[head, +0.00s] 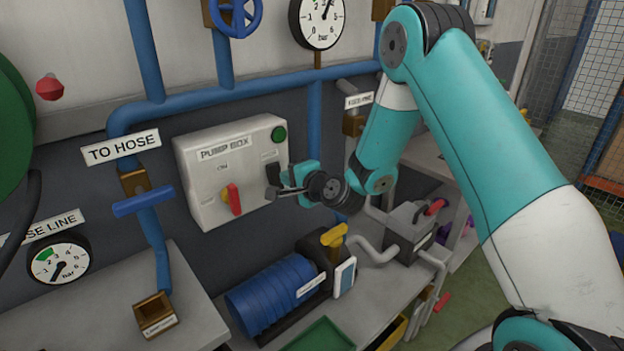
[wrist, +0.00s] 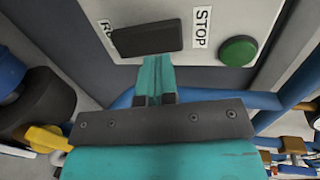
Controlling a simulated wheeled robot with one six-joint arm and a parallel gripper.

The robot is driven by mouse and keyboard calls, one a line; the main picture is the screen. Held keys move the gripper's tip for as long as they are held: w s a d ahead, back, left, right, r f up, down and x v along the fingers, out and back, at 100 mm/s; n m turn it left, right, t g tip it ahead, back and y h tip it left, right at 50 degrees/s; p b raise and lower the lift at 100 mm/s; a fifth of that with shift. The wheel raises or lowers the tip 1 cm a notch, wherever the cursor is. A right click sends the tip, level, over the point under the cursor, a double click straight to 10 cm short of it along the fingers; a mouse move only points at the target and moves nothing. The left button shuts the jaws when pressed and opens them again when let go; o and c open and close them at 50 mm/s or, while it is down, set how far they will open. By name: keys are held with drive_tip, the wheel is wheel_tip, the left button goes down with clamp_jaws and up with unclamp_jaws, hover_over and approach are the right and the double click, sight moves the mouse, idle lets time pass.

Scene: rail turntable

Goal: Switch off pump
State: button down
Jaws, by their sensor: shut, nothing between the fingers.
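The pump box (head: 192,200) is a pale box on the wall, labelled PUMP BOX. A red rotary handle (head: 232,199) is on its front, with an ON label above it. A black lever (head: 272,176) is at the box's right side. In the wrist view the black lever (wrist: 147,38) lies between a partly hidden label starting "R" and a STOP label (wrist: 202,27). A green round button or lamp (head: 279,134) is above; it also shows in the wrist view (wrist: 238,51). My gripper (wrist: 158,62) is shut and empty, its fingertips right at the lever; contact is unclear.
Blue pipes (head: 240,89) run across the wall. Below the box are a blue ribbed pump motor (head: 265,302), a yellow valve handle (head: 335,236) and a grey box with a red handle (head: 410,230). A pressure gauge (head: 59,260) is at left.

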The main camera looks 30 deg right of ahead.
drive_tip(key=r+b+v, duration=0.2)
drive_tip(key=b+v, duration=0.2)
drive_tip(key=v, duration=0.7)
drive_tip(key=shift+w+r, duration=0.15)
drive_tip(key=shift+r, duration=0.2)
drive_tip(key=shift+a, duration=0.1)
drive_tip(key=s+a+r+n+g+y, duration=0.2)
drive_tip(key=s+a+n+g+y, duration=0.2)
drive_tip(key=s+a+n+g, duration=0.75)
drive_tip(key=s+n+g+h, duration=0.3)
drive_tip(key=s+n, duration=0.7)
drive_tip(key=s, duration=0.7)
drive_tip(key=shift+r+h, duration=0.3)
drive_tip(key=shift+h, duration=0.1)
